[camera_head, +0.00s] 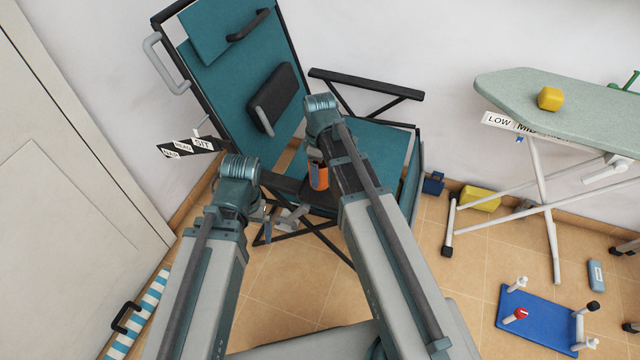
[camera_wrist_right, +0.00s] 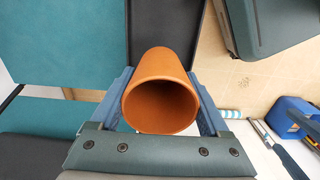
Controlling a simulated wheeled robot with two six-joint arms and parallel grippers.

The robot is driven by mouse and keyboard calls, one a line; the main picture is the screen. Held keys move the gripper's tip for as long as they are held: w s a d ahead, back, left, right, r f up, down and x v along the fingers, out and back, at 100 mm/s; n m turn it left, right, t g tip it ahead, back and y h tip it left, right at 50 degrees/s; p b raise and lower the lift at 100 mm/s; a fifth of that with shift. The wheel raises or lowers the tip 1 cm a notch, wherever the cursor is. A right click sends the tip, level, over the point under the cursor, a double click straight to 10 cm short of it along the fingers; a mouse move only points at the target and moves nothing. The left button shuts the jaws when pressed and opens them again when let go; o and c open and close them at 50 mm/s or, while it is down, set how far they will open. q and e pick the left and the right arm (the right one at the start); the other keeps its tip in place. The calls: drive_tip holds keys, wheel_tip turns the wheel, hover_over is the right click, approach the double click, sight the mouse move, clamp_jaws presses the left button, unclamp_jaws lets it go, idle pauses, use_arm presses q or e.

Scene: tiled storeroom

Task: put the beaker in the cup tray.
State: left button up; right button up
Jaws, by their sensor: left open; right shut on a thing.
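An orange beaker (camera_head: 319,177) is held by my right gripper (camera_head: 317,164) over the near side of the teal folding chair. In the right wrist view the beaker (camera_wrist_right: 160,62) sits between both fingers, its open mouth facing the camera, and it looks empty. My left gripper (camera_head: 284,216) is open and empty, lower and to the left, near the chair's front legs. A dark flat piece (camera_head: 284,184) at the chair's near side may be the cup tray, but my right arm and the beaker hide part of it. I cannot tell whether the beaker touches it.
The teal chair (camera_head: 378,150) stands against the wall with a dark armrest (camera_head: 366,84). An ironing board (camera_head: 577,106) with a yellow block (camera_head: 550,98) stands right. A blue board with pegs (camera_head: 538,320) lies on the floor. A door (camera_head: 65,190) is at left.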

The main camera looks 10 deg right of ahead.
sight(320, 179)
wheel_tip(320, 179, down, 4)
drive_tip(key=b, duration=0.3)
drive_tip(key=shift+r+b, duration=0.2)
drive_tip(key=shift+b, duration=0.15)
drive_tip(key=shift+f, duration=0.2)
drive_tip(key=o, duration=1.2)
drive_tip(key=shift+r, duration=0.2)
wheel_tip(320, 179, up, 12)
drive_tip(key=p, duration=1.2)
drive_tip(key=shift+f, duration=0.15)
